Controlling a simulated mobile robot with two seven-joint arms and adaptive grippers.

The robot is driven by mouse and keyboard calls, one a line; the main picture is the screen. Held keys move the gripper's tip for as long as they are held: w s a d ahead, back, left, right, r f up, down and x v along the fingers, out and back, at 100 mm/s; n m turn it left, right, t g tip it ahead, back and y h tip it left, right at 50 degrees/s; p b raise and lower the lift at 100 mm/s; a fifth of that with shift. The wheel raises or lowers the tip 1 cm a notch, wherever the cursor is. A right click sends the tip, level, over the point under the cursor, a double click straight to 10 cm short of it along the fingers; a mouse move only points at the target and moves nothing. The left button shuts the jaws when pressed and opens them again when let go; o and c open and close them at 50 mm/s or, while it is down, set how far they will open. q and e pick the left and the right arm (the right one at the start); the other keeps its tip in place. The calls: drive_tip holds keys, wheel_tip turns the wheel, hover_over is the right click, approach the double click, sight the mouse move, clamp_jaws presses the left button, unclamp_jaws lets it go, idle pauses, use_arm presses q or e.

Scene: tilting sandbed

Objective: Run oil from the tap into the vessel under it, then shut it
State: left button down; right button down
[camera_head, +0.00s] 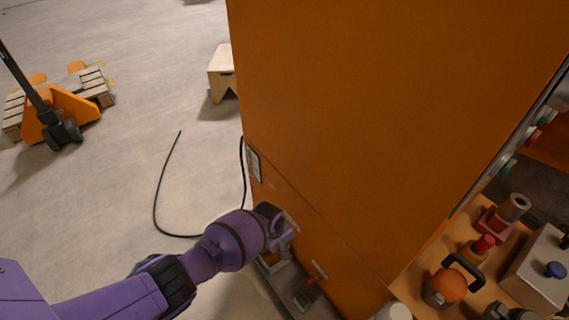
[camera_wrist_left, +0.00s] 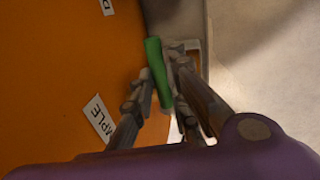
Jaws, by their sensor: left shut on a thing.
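My left gripper (camera_head: 283,236) is at the lower front of the orange cabinet (camera_head: 370,110). In the left wrist view, its fingers (camera_wrist_left: 158,85) are shut on a green tap lever (camera_wrist_left: 153,53), which stands up between them. A pale-rimmed container (camera_wrist_left: 204,118) shows partly behind the right finger. In the head view, a pale vessel (camera_head: 276,264) sits below the gripper, partly covered by it. I cannot see any oil flowing or the level inside. My right gripper is not in view.
A second, red-handled tap (camera_head: 310,282) sits to the right, above another tray (camera_head: 301,299). A black cable (camera_head: 157,190) lies on the floor. A pallet truck (camera_head: 58,120) and a stool (camera_head: 221,72) stand farther back. A cluttered bench (camera_head: 410,285) is at right.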

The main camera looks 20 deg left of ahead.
use_arm(q)
drive_tip(key=shift+d, duration=0.1)
drive_tip(key=c, duration=1.7)
unclamp_jaws()
drive_tip(key=shift+w, duration=0.1)
drive_tip(key=shift+r, duration=0.1)
drive_tip(key=r, duration=0.3)
drive_tip(key=s+a+r, duration=0.1)
drive_tip(key=r, duration=0.3)
drive_tip(key=s+r, duration=0.1)
drive_tip(key=r, duration=0.3)
drive_tip(key=shift+a+r, duration=0.25)
drive_tip(key=shift+a, duration=0.05)
drive_tip(key=shift+s, duration=0.1)
